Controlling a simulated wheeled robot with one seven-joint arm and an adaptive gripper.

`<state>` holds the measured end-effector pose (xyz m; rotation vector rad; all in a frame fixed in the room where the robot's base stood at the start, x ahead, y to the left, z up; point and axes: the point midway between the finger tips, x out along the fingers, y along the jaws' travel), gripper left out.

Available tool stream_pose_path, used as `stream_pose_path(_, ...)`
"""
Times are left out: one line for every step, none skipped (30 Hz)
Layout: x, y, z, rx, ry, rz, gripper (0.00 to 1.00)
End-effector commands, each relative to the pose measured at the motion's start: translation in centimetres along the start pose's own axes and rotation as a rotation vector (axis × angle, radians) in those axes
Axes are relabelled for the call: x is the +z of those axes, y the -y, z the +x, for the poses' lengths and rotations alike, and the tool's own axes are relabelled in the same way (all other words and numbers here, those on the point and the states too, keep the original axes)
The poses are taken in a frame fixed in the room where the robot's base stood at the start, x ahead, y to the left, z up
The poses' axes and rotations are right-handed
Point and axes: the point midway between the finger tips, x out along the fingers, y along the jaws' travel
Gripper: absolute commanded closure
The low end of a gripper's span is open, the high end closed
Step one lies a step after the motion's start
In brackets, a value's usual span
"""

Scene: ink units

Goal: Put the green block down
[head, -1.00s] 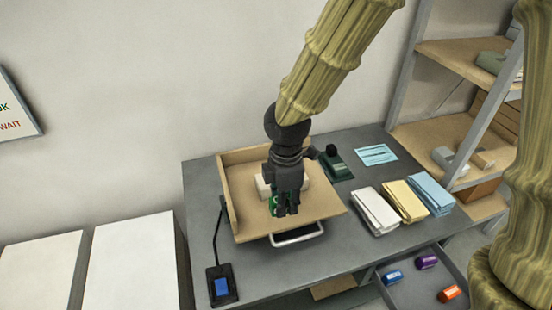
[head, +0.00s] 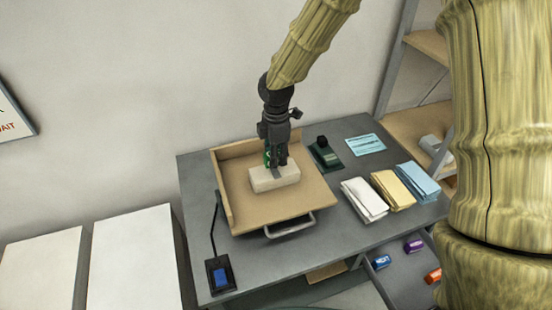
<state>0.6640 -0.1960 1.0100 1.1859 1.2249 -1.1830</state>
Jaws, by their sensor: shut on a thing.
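The green block (head: 267,158) is mostly hidden by my gripper (head: 276,163); only a green strip shows at the gripper's left side. My gripper points down and is shut on the green block. It is over the wooden tray (head: 306,197), at the rear part of a pale block (head: 274,180) that lies on the tray. The pale block covers what is low behind it, so I cannot tell whether the green block touches it or the tray.
The tray has raised left and back walls and a metal handle (head: 290,226) in front. A blue-button device (head: 220,276) stands front left. A dark green stamp-like object (head: 324,152) and white envelopes (head: 364,199) are to the right.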

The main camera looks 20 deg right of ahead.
Motion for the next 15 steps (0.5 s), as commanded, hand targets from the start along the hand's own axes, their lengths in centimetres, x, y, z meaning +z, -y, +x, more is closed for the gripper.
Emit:
stream_pose_path(0.1,-0.2,0.0,0.000,0.000,0.000,0.98)
stream_pose_path(0.1,-0.3,0.0,0.000,0.000,0.000,0.98)
stream_pose_path(0.2,-0.5,0.0,0.000,0.000,0.000,0.98)
stream_pose_path(0.2,-0.7,0.0,0.000,0.000,0.000,0.98)
stream_pose_path(0.3,-0.9,0.0,-0.001,0.000,0.000,0.98)
stream_pose_path(0.3,-0.9,0.3,-0.003,0.001,-0.001,0.98)
stream_pose_path(0.3,-0.8,0.6,-0.003,0.001,-0.001,0.98)
stream_pose_path(0.3,-0.8,0.9,-0.004,0.001,-0.001,0.98)
stream_pose_path(0.3,-0.8,1.4,-0.005,0.001,-0.001,0.98)
stream_pose_path(0.3,-0.8,1.7,-0.004,0.001,-0.001,0.98)
stream_pose_path(0.3,-0.8,2.0,-0.003,0.001,-0.001,0.98)
stream_pose_path(0.3,-0.8,2.5,-0.004,0.001,-0.002,0.98)
stream_pose_path(0.3,-0.8,2.8,-0.003,0.001,-0.002,0.98)
stream_pose_path(0.3,-0.8,3.0,-0.002,0.001,-0.002,0.98)
stream_pose_path(0.3,-0.8,3.3,-0.001,0.001,-0.002,0.98)
